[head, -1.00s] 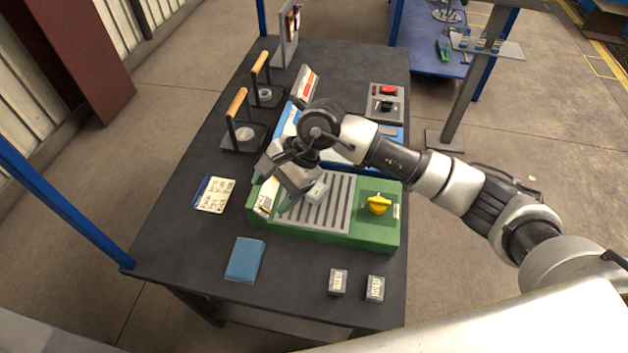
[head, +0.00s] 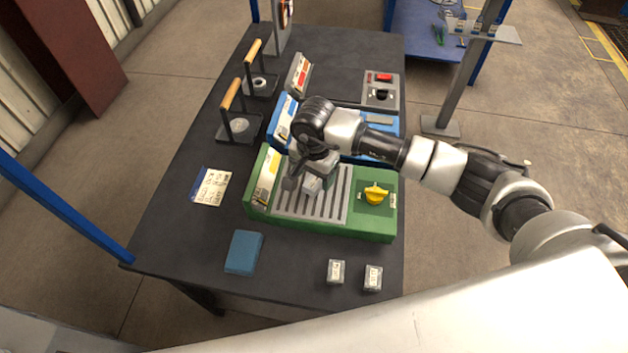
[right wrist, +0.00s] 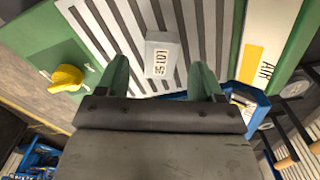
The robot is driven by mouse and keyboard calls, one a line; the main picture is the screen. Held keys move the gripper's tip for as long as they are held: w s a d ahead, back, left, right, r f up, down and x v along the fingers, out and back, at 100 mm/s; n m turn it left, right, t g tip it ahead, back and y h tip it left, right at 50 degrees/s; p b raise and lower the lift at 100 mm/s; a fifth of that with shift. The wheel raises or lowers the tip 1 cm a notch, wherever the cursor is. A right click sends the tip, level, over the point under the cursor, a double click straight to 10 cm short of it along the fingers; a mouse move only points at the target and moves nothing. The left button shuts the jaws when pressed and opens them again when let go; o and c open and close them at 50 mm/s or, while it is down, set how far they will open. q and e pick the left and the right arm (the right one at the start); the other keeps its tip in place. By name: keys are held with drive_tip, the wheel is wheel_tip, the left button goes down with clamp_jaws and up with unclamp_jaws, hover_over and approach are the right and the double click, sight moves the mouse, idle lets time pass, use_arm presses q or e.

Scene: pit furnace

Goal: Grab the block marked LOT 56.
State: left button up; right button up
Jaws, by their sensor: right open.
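A small grey block (head: 313,185) with a white label sits on the slatted top of the green unit (head: 320,229). In the right wrist view the block (right wrist: 162,52) shows the word LOT and a two-digit number, turned and too small to read surely. My right gripper (head: 311,172) is over the slats, pointing down at this block. In the right wrist view its two green-tinted fingers (right wrist: 160,72) are apart, with the block between and just beyond their tips, not gripped. Two similar labelled blocks, one (head: 336,271) and another (head: 373,278), stand at the table's near edge. My left gripper is out of view.
The green unit has a yellow knob (head: 376,194) on its right. A blue unit (head: 363,146) stands behind it. A blue book-like slab (head: 244,252) and a card (head: 212,187) lie on the dark table (head: 180,230). Wooden-handled tools (head: 231,94) stand at the left.

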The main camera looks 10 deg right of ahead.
drive_tip(key=shift+f, duration=1.1)
drive_tip(key=c, duration=1.2)
clamp_jaws()
drive_tip(key=shift+w+r, duration=0.1)
drive_tip(key=shift+r, duration=0.1)
